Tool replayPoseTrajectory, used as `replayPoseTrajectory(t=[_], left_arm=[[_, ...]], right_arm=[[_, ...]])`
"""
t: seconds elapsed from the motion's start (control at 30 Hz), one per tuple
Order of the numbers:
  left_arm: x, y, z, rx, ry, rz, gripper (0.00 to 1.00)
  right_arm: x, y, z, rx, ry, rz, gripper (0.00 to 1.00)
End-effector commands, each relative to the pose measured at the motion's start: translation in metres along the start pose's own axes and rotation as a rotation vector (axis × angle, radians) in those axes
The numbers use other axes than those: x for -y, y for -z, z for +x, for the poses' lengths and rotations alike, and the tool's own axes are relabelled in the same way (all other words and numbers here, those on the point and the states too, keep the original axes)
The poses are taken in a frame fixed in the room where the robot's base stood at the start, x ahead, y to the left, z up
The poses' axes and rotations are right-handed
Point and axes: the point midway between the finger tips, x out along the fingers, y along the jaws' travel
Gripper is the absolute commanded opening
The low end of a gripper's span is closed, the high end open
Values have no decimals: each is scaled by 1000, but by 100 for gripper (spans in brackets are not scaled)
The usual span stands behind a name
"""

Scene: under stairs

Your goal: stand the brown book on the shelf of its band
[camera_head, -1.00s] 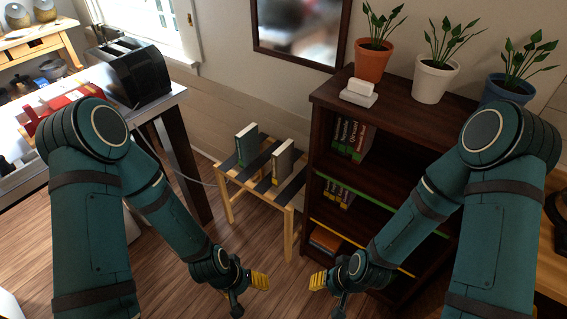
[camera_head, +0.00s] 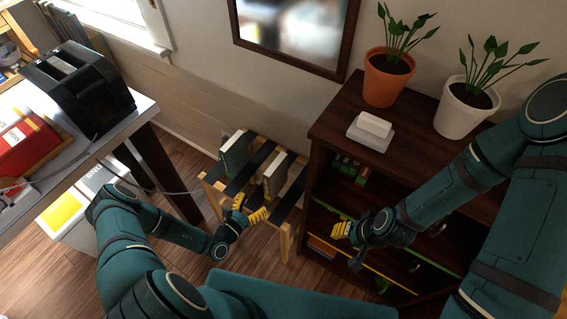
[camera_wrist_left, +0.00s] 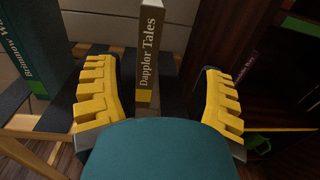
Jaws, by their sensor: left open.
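The brown book (camera_head: 275,174) stands upright on a slatted wooden stool. In the left wrist view its spine (camera_wrist_left: 151,45) reads "Dapplor Tales" and has a yellow band at the foot. My left gripper (camera_head: 249,209) is open just in front of the stool. In the wrist view its yellow fingers stand to either side of the spine, and contact is not visible. The dark bookcase (camera_head: 318,135) has a green-edged shelf and, below it, a yellow-edged shelf (camera_head: 374,272). My right gripper (camera_head: 341,229) is in front of the bookcase, its opening unclear; my right arm hides part of the shelves.
A teal book (camera_head: 234,158) with a green band stands left of the brown one on the stool (camera_head: 286,236). Potted plants (camera_head: 388,75) and a white object (camera_head: 371,131) top the bookcase. A table with a black toaster (camera_head: 78,88) is at left.

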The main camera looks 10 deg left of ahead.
Motion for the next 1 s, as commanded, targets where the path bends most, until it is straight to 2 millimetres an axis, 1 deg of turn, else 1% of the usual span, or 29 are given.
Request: replayPoseTrajectory(t=[0.03,0.07,0.17,0.4,0.5,0.6,0.83,1.0], left_arm=[[-6,2,-1,3,-37,-3,69],[-9,2,-1,4,-49,-3,69],[-11,3,10,7,-60,-2,69],[-13,3,55,7,-55,-1,69],[-14,4,70,6,-55,-1,69],[-15,3,79,6,-55,-2,69],[-15,4,91,5,-55,-3,69],[-16,7,113,6,-54,-2,69]], right_arm=[[0,0,-1,1,0,1,41],[0,0,-1,1,0,1,41],[0,-1,0,2,0,1,41],[-2,-3,5,6,0,-1,41],[-3,-4,7,7,0,-2,41],[-3,-4,8,8,1,-2,41],[-4,-5,9,10,1,-3,41],[-6,-7,14,14,1,-4,41]])
